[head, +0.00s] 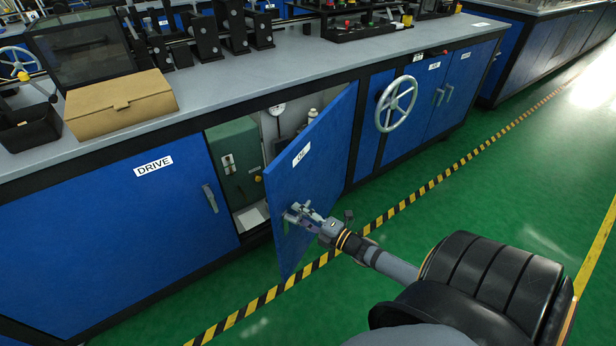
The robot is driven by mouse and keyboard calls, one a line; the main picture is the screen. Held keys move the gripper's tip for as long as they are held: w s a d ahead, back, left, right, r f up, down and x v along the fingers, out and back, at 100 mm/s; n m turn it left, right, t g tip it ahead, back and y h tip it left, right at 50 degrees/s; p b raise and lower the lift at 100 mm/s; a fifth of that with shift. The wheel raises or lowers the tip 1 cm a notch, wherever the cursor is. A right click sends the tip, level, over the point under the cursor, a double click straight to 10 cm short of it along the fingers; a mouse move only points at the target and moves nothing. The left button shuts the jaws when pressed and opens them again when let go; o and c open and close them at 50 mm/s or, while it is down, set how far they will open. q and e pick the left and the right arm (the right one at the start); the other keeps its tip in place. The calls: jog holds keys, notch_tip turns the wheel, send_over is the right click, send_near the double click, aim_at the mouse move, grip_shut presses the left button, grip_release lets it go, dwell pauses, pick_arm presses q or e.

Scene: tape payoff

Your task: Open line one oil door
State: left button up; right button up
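The blue oil door (318,170), with a white label reading OIL, stands part open, swung out from the cabinet on its right-hand edge. Behind it the cabinet interior shows a green unit (234,160), a round gauge (277,110) and pale fittings. My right gripper (297,213) is at the left, free side of the door, at the height where its handle sits. Its fingers appear closed around the handle, which they mostly hide. My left gripper is not in the view.
The closed DRIVE door (110,220) with its handle is to the left. A handwheel (396,104) sticks out to the right. A cardboard box (120,103) sits on the grey worktop. Green floor (420,215) with a yellow-black stripe (385,215) is clear before the cabinet.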

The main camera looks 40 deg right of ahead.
jog(key=v, duration=1.1)
jog(key=shift+s, duration=0.3)
jog(key=shift+d, duration=0.1)
jog(key=shift+c, duration=0.4)
